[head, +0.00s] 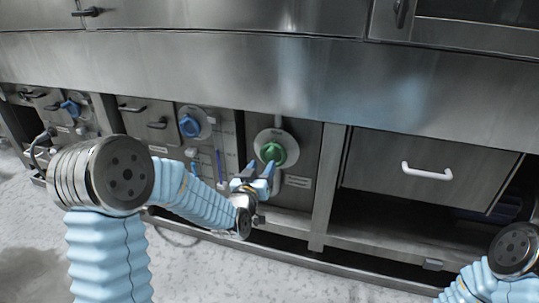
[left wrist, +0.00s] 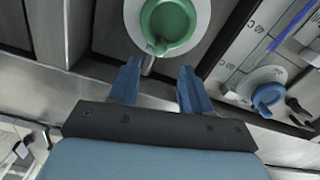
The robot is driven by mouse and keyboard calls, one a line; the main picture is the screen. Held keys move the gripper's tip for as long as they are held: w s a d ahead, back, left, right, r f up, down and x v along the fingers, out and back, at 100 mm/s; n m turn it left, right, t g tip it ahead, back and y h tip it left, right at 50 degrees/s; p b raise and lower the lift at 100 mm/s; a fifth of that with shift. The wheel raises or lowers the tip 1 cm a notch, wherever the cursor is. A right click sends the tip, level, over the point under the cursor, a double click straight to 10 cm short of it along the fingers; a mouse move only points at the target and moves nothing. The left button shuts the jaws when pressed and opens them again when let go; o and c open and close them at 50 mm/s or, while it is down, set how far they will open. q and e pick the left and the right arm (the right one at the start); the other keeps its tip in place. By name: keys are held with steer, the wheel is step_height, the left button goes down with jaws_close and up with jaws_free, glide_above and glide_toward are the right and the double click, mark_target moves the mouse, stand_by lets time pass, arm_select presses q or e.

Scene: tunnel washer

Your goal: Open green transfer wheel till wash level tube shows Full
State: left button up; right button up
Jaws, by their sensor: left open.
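The green transfer wheel (head: 273,152) sits on a round pale plate on a grey panel, and it fills the top of the left wrist view (left wrist: 170,22). My left gripper (head: 258,170) is just in front of and below the wheel. Its two blue fingers (left wrist: 158,84) are open with nothing between them, apart from the wheel. A narrow tube with a blue column (head: 219,165) is on the panel left of the wheel; the blue also shows in the left wrist view (left wrist: 285,29). Its level marking is too small to read. My right gripper is out of view.
A blue knob (head: 190,125) is on the panel left of the tube, with another blue knob (head: 70,107) farther left. A drawer with a white handle (head: 427,172) is at right. A steel ledge (head: 200,75) overhangs the panels. The floor in front is clear.

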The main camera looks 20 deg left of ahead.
mark_target(269, 155)
arm_select(q)
steer(key=w, duration=0.7)
steer(key=shift+w+d, duration=0.1)
steer(key=shift+w, duration=0.3)
jaws_close()
